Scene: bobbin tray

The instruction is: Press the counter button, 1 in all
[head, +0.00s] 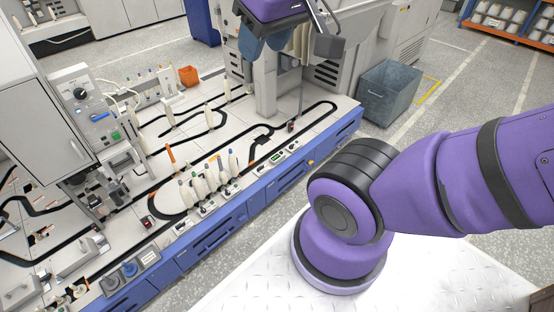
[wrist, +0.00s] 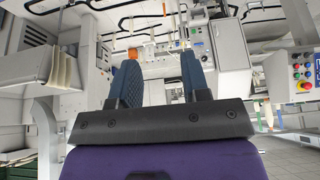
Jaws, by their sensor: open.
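A small counter unit with a green display (head: 277,158) sits on the front edge of the machine table, right of the group of bobbins. Its button is too small to tell apart from the other controls there. My gripper (head: 263,48) is at the top of the head view, high above the back of the table and well away from the counter. In the wrist view my gripper (wrist: 160,62) has its two blue fingers spread apart with nothing between them. The counter cannot be made out in the wrist view.
White bobbins (head: 212,174) stand in a row along the table front. A control box (head: 90,110) with a green button stands at the left. An orange bin (head: 189,76) sits at the back. A grey crate (head: 388,95) is on the floor at the right.

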